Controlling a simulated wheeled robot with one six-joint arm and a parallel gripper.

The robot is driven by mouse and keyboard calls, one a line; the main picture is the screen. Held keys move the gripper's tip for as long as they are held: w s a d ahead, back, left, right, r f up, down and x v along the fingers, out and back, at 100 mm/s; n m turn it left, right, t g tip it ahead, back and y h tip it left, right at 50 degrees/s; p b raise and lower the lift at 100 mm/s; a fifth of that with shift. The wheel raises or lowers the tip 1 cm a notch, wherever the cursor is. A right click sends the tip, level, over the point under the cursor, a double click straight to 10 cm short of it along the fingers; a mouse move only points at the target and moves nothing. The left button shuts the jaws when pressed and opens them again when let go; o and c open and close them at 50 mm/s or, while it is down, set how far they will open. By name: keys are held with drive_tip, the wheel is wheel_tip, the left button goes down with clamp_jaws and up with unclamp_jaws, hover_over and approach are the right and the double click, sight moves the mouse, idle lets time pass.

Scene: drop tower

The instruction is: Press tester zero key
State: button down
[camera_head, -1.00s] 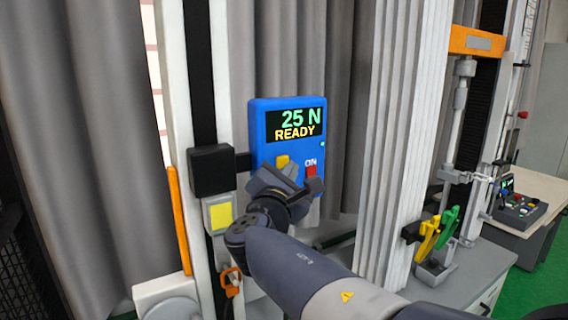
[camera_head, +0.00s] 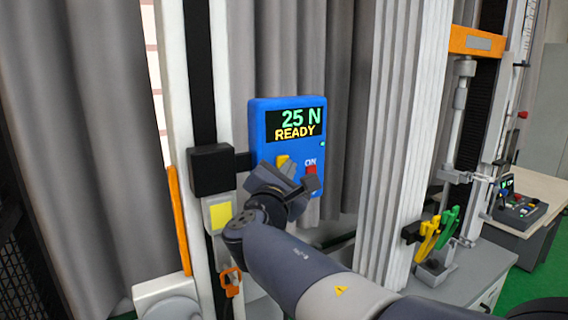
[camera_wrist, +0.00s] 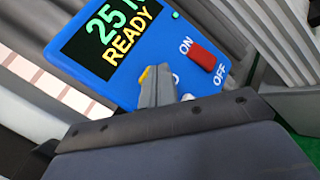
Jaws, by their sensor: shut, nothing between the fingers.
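The blue tester (camera_head: 259,135) hangs on the column and its display (camera_head: 294,124) reads "25 N READY". It also shows in the wrist view (camera_wrist: 125,92). A yellow key (camera_head: 282,160) sits on the lower left of its face, partly covered by my gripper (camera_head: 291,168). In the wrist view my gripper (camera_wrist: 157,76) is shut and empty, its tips over the yellow key (camera_wrist: 143,75), of which only a sliver shows. I cannot tell whether the tips touch the key. Pale marks beside the fingers are partly hidden.
A red switch (camera_wrist: 202,57) marked ON and OFF sits right of the key, close to my gripper. A black block (camera_head: 212,170) and a yellow label (camera_head: 221,216) are on the column at left. Green and yellow tools (camera_head: 437,235) stand at right.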

drive_tip(key=shift+w+a, duration=0.3)
drive_tip(key=shift+w, duration=0.15)
idle(0.6)
drive_tip(key=shift+s+d, duration=0.1)
drive_tip(key=shift+s, duration=0.1)
drive_tip(key=shift+s+d+b, duration=0.4)
drive_tip(key=shift+s+b, duration=0.05)
drive_tip(key=shift+s, duration=0.15)
drive_tip(key=s+d, duration=0.1)
drive_tip(key=s, duration=0.1)
drive_tip(key=s+d+b, duration=0.1)
drive_tip(key=s+d, duration=0.1)
drive_tip(key=shift+s+b, duration=0.1)
drive_tip(key=shift+b, duration=0.2)
drive_tip(key=shift+a, duration=0.1)
idle(0.3)
